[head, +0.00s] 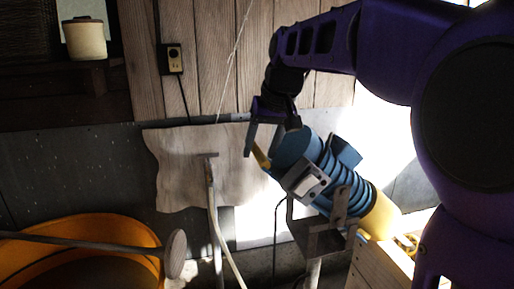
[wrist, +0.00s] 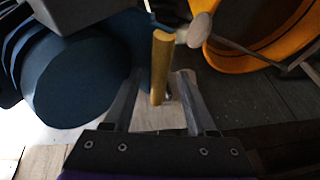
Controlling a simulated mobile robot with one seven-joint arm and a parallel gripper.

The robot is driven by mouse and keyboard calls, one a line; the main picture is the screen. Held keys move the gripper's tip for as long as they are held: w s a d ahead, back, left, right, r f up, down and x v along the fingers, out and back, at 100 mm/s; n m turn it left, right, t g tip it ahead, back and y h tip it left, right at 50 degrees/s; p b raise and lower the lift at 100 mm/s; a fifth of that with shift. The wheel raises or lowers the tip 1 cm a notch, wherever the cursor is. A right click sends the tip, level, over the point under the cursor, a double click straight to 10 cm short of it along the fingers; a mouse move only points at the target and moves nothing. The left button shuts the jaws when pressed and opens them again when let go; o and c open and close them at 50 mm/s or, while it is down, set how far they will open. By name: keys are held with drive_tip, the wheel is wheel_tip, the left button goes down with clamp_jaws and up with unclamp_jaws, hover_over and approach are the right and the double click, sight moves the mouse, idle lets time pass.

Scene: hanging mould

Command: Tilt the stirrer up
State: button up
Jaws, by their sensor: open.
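A blue ribbed machine with a yellow rear end and a short yellow handle, which looks like the stirrer (head: 326,172), sits tilted on a metal stand. It also shows as a large dark blue round body in the wrist view (wrist: 80,80). Its yellow handle (head: 262,156) sticks out at the upper left end; it also shows in the wrist view (wrist: 161,66). My gripper (head: 269,141) is open at this handle. In the wrist view the handle appears between the two fingers, with a visible gap on both sides. I cannot tell whether either finger touches it.
An orange tub (head: 140,226) stands at lower left, with a long rod ending in a round disc (head: 175,254) across it. A wavy pale board (head: 180,175) is behind a thin upright post (head: 214,222). A wooden crate (head: 372,268) is below the machine.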

drive_tip(key=shift+c, duration=0.2)
clamp_jaws()
idle(1.1)
